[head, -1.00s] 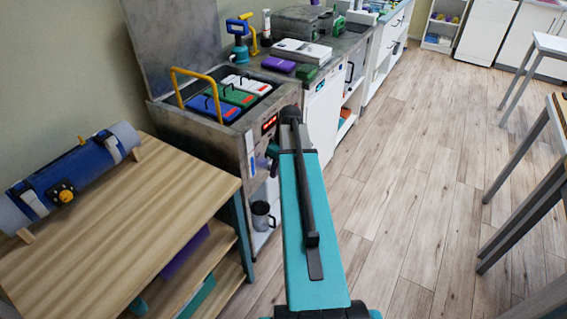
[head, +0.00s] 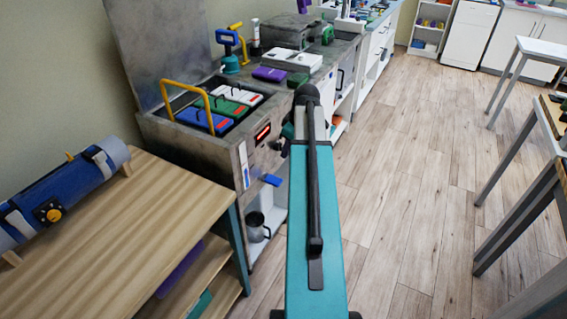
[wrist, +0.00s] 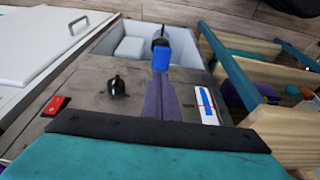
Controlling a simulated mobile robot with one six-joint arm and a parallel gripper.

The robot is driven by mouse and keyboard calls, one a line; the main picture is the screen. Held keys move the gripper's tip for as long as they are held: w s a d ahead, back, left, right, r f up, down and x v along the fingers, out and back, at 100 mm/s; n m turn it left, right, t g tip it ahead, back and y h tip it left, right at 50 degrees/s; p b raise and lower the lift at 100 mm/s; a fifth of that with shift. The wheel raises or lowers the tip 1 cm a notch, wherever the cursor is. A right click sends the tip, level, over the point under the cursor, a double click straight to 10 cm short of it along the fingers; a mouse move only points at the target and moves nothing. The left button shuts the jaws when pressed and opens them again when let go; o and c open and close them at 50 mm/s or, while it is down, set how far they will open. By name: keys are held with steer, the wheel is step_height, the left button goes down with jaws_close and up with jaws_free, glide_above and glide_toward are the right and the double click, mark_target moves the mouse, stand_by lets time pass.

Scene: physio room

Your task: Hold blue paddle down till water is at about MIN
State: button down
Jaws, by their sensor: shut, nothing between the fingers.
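The blue paddle (head: 271,180) sticks out from the front of the grey metal tank unit (head: 190,142), low and right of the gauge. In the wrist view the paddle (wrist: 161,57) is just past the fingertips of my gripper (wrist: 160,79). My fingers are shut and empty, pointing at the paddle; I cannot tell whether they touch it. The white gauge strip (wrist: 207,105) shows a blue column with small red marks, right of my fingers. It also shows in the head view (head: 244,164). The MIN lettering is too small to read. In the head view my arm hides the gripper.
A black knob (wrist: 116,86) and a red display (wrist: 56,105) are on the same panel. A grey mug (head: 257,228) stands on the shelf below. A wooden table (head: 150,210) with a blue roll (head: 70,190) is close at left. Open floor lies right.

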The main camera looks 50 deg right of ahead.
glide_above(277, 180)
steer(key=s, duration=0.1)
step_height(277, 180, down, 12)
steer(key=shift+s+d+r, duration=0.15)
steer(key=shift+r, duration=0.05)
steer(key=shift+f+p, duration=0.3)
steer(key=shift+f, duration=0.6)
